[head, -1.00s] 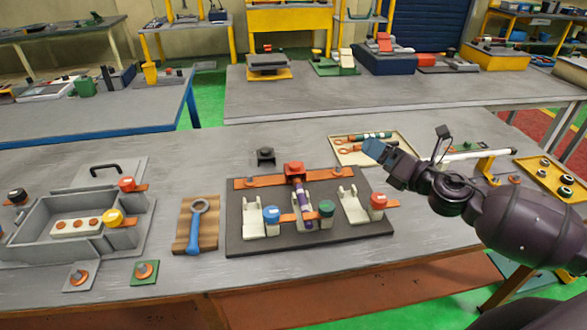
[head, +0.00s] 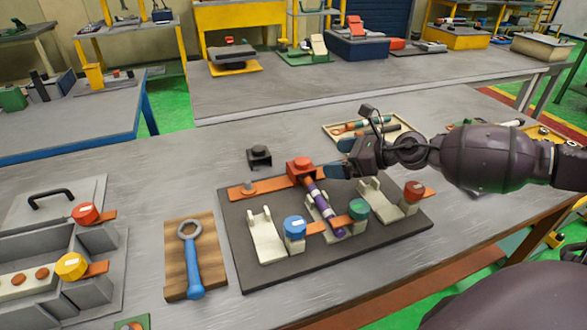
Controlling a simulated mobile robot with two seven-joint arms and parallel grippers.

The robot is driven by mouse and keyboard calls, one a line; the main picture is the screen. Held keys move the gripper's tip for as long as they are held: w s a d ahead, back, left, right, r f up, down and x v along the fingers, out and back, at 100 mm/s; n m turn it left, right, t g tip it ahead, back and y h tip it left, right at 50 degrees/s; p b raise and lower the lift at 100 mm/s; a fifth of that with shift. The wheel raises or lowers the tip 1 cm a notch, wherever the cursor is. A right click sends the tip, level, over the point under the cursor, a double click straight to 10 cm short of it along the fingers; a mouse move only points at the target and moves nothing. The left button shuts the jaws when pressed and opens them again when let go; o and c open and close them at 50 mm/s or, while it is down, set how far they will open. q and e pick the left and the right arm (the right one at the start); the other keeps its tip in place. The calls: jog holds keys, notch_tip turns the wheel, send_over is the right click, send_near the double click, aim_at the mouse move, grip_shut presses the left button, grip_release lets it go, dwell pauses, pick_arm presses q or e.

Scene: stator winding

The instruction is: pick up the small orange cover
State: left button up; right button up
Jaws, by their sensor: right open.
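The best match for the small orange cover is a red-orange cap (head: 300,167). It sits at the back middle of the dark board (head: 270,270), at the upper end of a purple rod (head: 325,208). Copper-orange strip (head: 240,191) shows to its left. My right gripper (head: 337,171) comes in from the right. Its blue-grey fingertips are just right of the cap, over the back of the board, with a small gap in the picture. The jaws are open with nothing seen between them; the arm hides part of the board behind. My left gripper is out of view.
The board also holds blue (head: 294,227), green (head: 358,210) and red (head: 414,190) caps and pale cradles. A blue wrench (head: 192,262) lies on a wooden block (head: 176,268). A small black part (head: 259,157) stands behind the board. A grey box (head: 105,275) is at left.

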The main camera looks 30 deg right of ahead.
aim_at(304, 160)
jog(key=shift+b+x, duration=0.55)
jog(key=shift+x, duration=1.9)
jog(key=shift+a+r+x, duration=0.1)
jog(key=shift+r+x, duration=0.05)
jog(key=shift+x, duration=0.55)
jog(key=shift+a+r+x, duration=0.1)
jog(key=shift+x, duration=0.6)
jog(key=shift+p+x, duration=0.4)
jog(key=shift+x, duration=0.8)
jog(key=shift+f, duration=0.1)
jog(key=shift+c, duration=0.2)
jog(key=c, duration=0.6)
